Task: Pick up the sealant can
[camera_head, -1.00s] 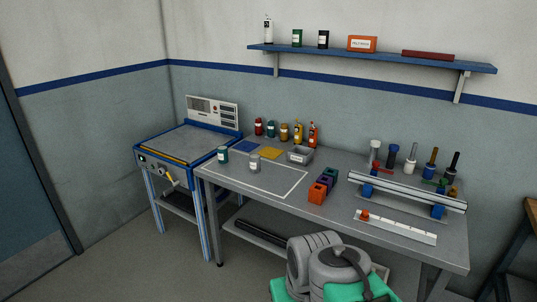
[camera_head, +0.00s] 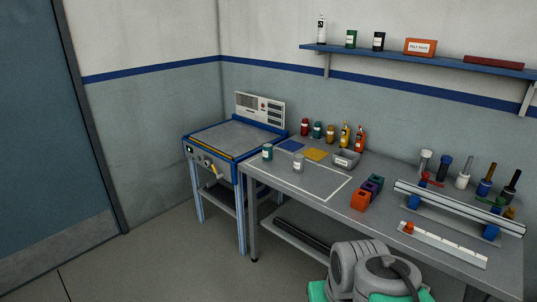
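Several small cans stand on the grey workbench (camera_head: 320,182), with labels too small to read, so I cannot tell which is the sealant can. A teal can (camera_head: 267,153) and a grey can (camera_head: 298,164) stand upright near the bench's left front, by a white outlined area. A red can (camera_head: 304,127), a second teal can (camera_head: 317,130) and a brown can (camera_head: 331,134) stand at the back. My gripper is not in view; grey and green links of my arm show at the bottom.
Yellow and orange bottles (camera_head: 360,138), a grey bin (camera_head: 345,159), coloured blocks (camera_head: 366,194) and a metal rail (camera_head: 455,208) occupy the bench. A blue-framed machine (camera_head: 221,140) adjoins its left end. A wall shelf (camera_head: 420,61) hangs above. The floor at left is clear.

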